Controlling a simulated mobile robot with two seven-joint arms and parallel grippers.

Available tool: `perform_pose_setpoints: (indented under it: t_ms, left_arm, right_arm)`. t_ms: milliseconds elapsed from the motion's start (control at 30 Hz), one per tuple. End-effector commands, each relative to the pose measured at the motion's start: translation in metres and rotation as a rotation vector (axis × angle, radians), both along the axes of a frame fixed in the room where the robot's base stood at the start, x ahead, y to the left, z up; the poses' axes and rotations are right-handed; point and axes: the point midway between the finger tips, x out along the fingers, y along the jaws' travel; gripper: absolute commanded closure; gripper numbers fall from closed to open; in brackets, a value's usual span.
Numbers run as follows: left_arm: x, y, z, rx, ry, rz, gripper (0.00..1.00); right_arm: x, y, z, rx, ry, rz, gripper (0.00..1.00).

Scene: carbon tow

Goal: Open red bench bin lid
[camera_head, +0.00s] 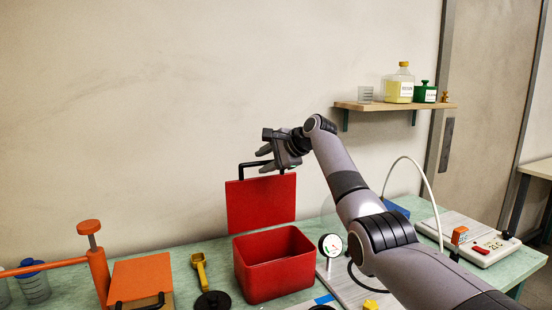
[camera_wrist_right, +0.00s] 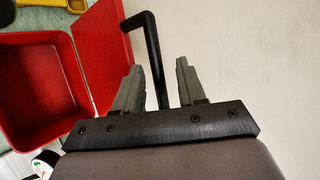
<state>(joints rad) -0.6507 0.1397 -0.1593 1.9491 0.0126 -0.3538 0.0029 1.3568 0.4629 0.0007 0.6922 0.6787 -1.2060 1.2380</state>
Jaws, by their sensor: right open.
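The red bench bin (camera_head: 274,268) stands on the bench, and its inside is visible and looks empty. Its red lid (camera_head: 261,204) stands upright at the back of the bin, with a black bar handle (camera_head: 247,166) along its top edge. My right gripper (camera_head: 264,160) is at the lid's handle, above the lid. In the right wrist view the jaws (camera_wrist_right: 157,80) are open, with the black handle (camera_wrist_right: 150,50) between the fingers; I cannot tell whether they touch it. The bin (camera_wrist_right: 38,88) also shows there at the left. My left gripper is not in view.
A yellow scoop (camera_head: 200,270) lies left of the bin, and an orange press (camera_head: 97,265) stands farther left. A dial gauge (camera_head: 331,246) is close to the bin's right side. A wall shelf (camera_head: 390,106) holds bottles at the upper right.

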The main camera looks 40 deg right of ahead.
Motion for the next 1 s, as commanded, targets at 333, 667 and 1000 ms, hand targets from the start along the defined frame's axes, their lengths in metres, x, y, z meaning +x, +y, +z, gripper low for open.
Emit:
perform_pose_setpoints:
  t_ms: [333,667,1000]
  left_arm:
    - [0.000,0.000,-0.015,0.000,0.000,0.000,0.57]
    - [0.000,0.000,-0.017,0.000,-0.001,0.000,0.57]
    - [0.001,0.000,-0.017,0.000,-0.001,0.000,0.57]
  right_arm:
    - [-0.032,-0.009,0.020,-0.002,-0.004,-0.002,0.60]
    - [-0.041,-0.010,0.026,-0.001,-0.002,-0.002,0.60]
    - [-0.040,-0.010,0.026,-0.001,-0.002,-0.002,0.60]
